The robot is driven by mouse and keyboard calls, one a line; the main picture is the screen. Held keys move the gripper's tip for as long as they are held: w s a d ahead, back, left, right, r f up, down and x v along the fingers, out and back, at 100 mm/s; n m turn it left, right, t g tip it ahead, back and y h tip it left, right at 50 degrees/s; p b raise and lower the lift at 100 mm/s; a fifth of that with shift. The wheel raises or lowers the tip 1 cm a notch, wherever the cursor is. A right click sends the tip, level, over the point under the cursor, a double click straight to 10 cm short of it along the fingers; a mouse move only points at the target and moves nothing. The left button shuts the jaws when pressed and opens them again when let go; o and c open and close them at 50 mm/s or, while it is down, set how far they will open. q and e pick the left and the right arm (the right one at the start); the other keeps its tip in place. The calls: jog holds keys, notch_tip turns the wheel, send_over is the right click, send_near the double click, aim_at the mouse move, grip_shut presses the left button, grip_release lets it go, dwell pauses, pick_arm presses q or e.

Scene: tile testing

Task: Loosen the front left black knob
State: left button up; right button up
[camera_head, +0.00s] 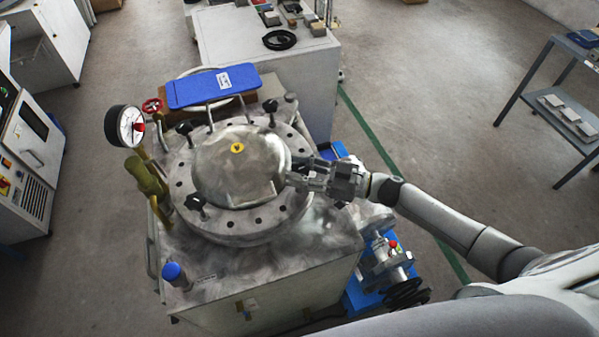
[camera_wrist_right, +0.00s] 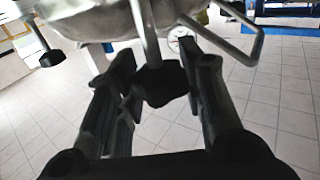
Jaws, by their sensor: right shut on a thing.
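The round metal vessel (camera_head: 225,172) has a domed lid with a yellow mark, and black knobs stand around its flange. One black knob (camera_head: 196,202) is at the front left in the head view, clear of my gripper. Others are at the back left (camera_head: 183,128) and back right (camera_head: 270,105). My right gripper (camera_head: 290,175) is at the right edge of the lid. In the right wrist view its fingers are shut on a dark lobed knob (camera_wrist_right: 160,82) on a metal stem; in the head view the gripper hides this knob. My left gripper is not in view.
A blue-capped part (camera_head: 173,272) is at the front left corner. A valve with a black handwheel (camera_head: 406,293) sits below my right arm. Another knob (camera_wrist_right: 52,57) hangs left in the wrist view.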

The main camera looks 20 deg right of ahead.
jog(key=n+g+y+b, duration=0.1)
jog(key=n+g+b, duration=0.1)
jog(key=n+g+y+b, duration=0.1)
jog(key=g+b, duration=0.2)
jog(key=n+g+y+b, duration=0.1)
jog(key=n+g+b, duration=0.1)
jog(key=g, duration=0.1)
jog(key=shift+w+f+n, duration=0.1)
jog(key=shift+f+n, duration=0.2)
jog(key=shift+r+n+g+b, duration=0.2)
jog(key=shift+n+g+b, duration=0.6)
jog(key=shift+g+b, duration=0.55)
jog(key=shift+a, duration=0.1)
jog(key=o, duration=1.1)
